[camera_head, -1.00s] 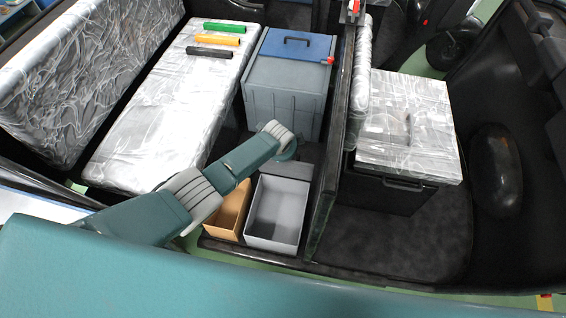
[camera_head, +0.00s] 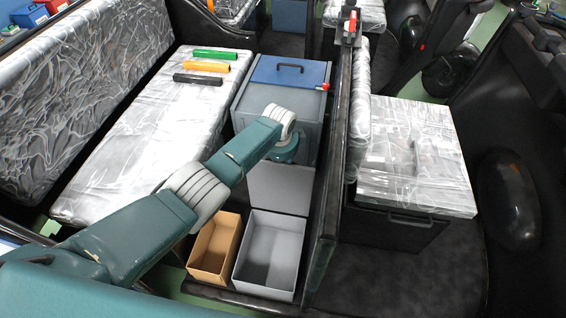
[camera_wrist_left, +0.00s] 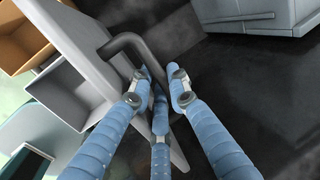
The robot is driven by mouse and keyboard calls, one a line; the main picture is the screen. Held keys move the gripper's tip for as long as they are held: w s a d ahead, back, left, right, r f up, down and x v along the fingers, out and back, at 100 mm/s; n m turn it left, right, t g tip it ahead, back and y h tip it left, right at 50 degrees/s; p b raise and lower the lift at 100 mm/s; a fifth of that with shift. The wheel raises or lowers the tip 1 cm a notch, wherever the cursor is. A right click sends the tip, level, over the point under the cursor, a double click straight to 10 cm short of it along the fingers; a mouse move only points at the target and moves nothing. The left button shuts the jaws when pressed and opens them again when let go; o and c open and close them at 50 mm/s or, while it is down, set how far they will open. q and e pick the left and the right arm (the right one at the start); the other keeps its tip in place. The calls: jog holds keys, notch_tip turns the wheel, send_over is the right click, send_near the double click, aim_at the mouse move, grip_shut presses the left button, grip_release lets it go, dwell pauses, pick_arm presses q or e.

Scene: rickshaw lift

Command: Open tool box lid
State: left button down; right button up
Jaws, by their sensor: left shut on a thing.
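A light grey lid panel (camera_head: 281,189) stands raised at the back edge of an open grey box (camera_head: 270,255), beside an open tan box (camera_head: 214,247). The left wrist view shows the grey panel (camera_wrist_left: 90,40) with a dark bent handle (camera_wrist_left: 128,42) on its outer face. My left gripper (camera_wrist_left: 157,80) is shut on this handle, with two fingers on one side and another opposite. In the head view my left arm reaches in from the left, and its fingers are hidden behind the wrist. My right gripper is not in view.
A grey box with a closed blue lid (camera_head: 285,72) stands behind the panel. A plastic-wrapped bench (camera_head: 150,135) lies left, with green, orange and black cylinders on it. A dark partition (camera_head: 334,165) runs close on the right. Bare dark floor lies between the panel and the blue-lidded box.

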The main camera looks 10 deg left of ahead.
pick_arm(q)
jog(key=shift+w+a+r+t, duration=0.1)
jog(key=shift+w+t, duration=0.15)
jog(key=shift+w, duration=0.3)
jog(key=shift+w+a+r+t, duration=0.1)
jog(key=shift+w+t, duration=0.15)
jog(key=shift+w, duration=0.25)
jog(key=c, duration=1.7)
grip_release()
jog(key=shift+f, duration=0.1)
jog(key=shift+g, duration=0.3)
jog(key=v, duration=0.6)
jog(key=shift+w+r, duration=0.25)
jog(key=shift+w, duration=0.1)
jog(key=s+r, duration=0.4)
jog(key=shift+d+r, duration=0.2)
jog(key=shift+r, duration=0.35)
jog(key=shift+w, duration=0.1)
